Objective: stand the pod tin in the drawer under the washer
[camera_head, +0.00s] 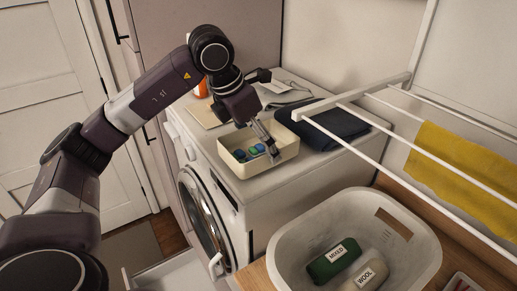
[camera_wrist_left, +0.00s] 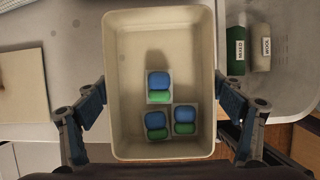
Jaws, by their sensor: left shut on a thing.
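The pod tin (camera_head: 286,153) is an open cream box with rounded corners, at the front part of the washer's (camera_head: 240,205) top. Blue and green pods (camera_head: 257,150) lie inside it. My left gripper (camera_head: 265,139) reaches down over the tin and is shut on it. In the left wrist view the fingers press on the two long sides of the tin (camera_wrist_left: 160,30), with three pods at its near end. I cannot tell whether the tin's base touches the washer top. A white drawer (camera_head: 172,274) shows partly, pulled out low by the washer's front. My right gripper is out of view.
A dark folded cloth (camera_head: 322,123) lies right beside the tin. A beige board (camera_head: 208,112) and a grey cloth (camera_head: 287,95) lie behind. A white basket (camera_head: 425,232) with labelled bundles stands at front right. A drying rack (camera_head: 350,104) with a yellow cloth (camera_head: 462,170) overhangs the right.

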